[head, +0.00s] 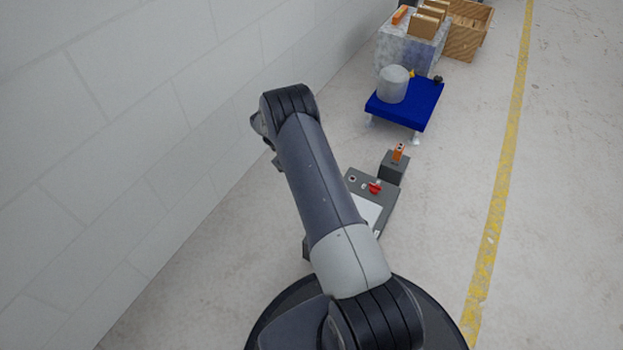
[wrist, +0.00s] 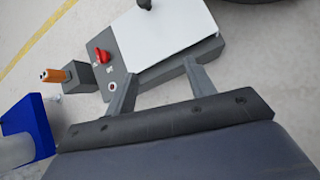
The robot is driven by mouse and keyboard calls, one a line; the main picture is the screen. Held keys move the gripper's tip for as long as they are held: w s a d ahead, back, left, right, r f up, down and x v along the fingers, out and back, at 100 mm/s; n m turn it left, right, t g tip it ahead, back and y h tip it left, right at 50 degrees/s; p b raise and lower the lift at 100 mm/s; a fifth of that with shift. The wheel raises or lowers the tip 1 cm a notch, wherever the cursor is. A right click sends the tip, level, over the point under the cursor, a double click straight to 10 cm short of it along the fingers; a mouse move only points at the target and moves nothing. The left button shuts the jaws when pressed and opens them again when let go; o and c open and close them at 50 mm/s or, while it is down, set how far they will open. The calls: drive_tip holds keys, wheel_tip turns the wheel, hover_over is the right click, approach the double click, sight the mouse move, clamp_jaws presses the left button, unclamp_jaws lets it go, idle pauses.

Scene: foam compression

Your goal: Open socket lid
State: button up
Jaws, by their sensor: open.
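A grey control box (head: 386,199) sits on the floor, partly hidden by my arm in the head view. In the wrist view, the box (wrist: 122,66) has a red knob (wrist: 102,56), a small round button (wrist: 112,87) and a large white plate (wrist: 165,35). A dark knob (wrist: 145,4) stands at the plate's far edge. I cannot tell which part is the socket lid. My gripper (wrist: 160,70) is open and empty, its fingers spread before the box's near edge. I cannot tell whether they touch it.
A dark block (head: 392,168) with an orange item (head: 399,152) stands beside the box. Beyond it is a blue platform (head: 420,104) with a grey cylinder (head: 393,84). A wall (head: 130,120) runs along the left; floor to the right is clear up to a yellow line (head: 497,205).

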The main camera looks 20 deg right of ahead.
drive_tip(key=p+v, duration=0.1)
drive_tip(key=v, duration=0.6)
idle(0.4)
